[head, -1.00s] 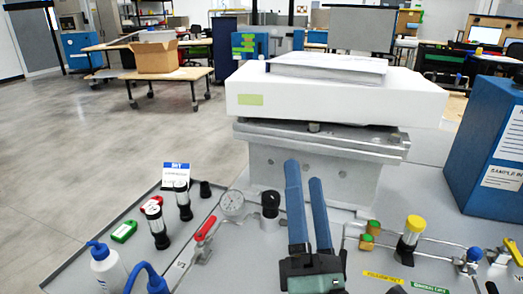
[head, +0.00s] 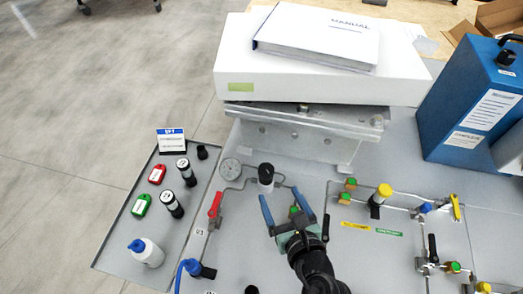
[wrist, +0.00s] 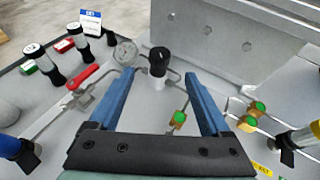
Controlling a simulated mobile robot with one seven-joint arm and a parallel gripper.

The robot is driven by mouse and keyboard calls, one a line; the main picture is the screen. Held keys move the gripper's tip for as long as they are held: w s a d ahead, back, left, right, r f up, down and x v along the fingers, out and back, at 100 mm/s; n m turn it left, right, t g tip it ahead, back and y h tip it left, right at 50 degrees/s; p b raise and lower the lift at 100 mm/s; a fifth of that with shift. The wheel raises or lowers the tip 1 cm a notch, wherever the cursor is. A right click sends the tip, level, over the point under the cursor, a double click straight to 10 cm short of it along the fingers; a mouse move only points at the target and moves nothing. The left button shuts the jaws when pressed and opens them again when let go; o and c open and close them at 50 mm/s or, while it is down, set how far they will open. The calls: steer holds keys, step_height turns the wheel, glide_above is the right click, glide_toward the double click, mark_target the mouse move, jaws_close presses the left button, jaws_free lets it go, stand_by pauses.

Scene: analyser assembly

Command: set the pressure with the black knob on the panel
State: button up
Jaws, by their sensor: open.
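The black knob (head: 266,173) stands upright on a light-coloured body on the grey panel (head: 330,240), beside the round pressure gauge (head: 230,169). In the wrist view the knob (wrist: 159,60) is beyond the fingertips and between their lines, left of centre. The gauge (wrist: 125,53) is just left of it. My gripper (head: 285,196) has two blue fingers, spread apart and empty. In the wrist view my gripper (wrist: 158,73) points toward the knob, with nothing between the fingers. The gauge's reading is too small to tell.
A red-handled valve (head: 215,205) is left of my gripper. A yellow-capped part (head: 381,195) and pipes lie to the right. A metal bracket (head: 300,138) bearing a white box (head: 320,80) stands behind. Bottles and tags occupy the left tray (head: 120,250).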

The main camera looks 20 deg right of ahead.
mark_target(266, 170)
steer(key=b+x, duration=0.1)
steer(key=x, duration=1.1)
steer(key=shift+w+d+f, duration=0.1)
steer(key=shift+w+f, duration=0.05)
steer(key=shift+w, duration=0.25)
steer(key=shift+c, duration=0.3)
jaws_close()
steer(key=p, duration=0.2)
steer(key=shift+r+m+h+p, duration=0.3)
steer(key=shift+m+h+p, duration=0.3)
steer(key=shift+h+p, duration=0.1)
steer(key=shift+p, duration=0.85)
steer(key=m+p, duration=0.1)
steer(key=p, duration=0.2)
steer(key=shift+r+h+p, duration=0.1)
steer(key=shift+h+p, duration=0.2)
steer(key=shift+h, duration=0.1)
steer(key=h+p, duration=0.1)
steer(key=p, duration=0.2)
steer(key=shift+m+g, duration=0.3)
steer(key=shift+m, duration=0.1)
steer(key=shift+f, duration=0.4)
